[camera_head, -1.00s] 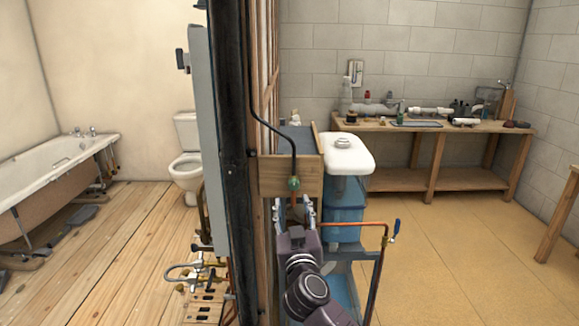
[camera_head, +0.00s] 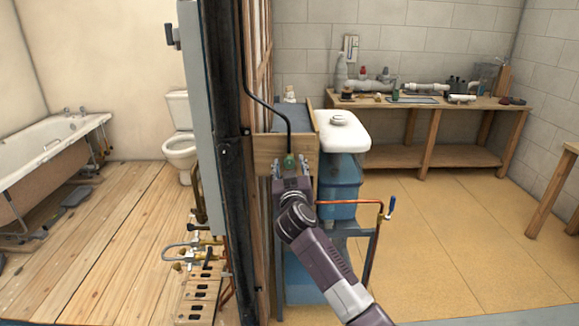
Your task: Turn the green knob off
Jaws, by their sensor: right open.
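The green knob (camera_head: 289,161) sits on a wooden board (camera_head: 267,158) at the end of the black pipe, right of the dark post. My right gripper (camera_head: 290,165) is just below and around it, with its silver fingers spread to the left and right of the knob. The fingers are open, and I cannot tell whether either touches the knob. My right arm comes up from the lower right and hides what lies under the board. My left gripper is not in view.
A dark post (camera_head: 228,200) stands close on the left. A white sink (camera_head: 341,131) and a blue bin (camera_head: 340,185) stand behind. The floor at right is clear.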

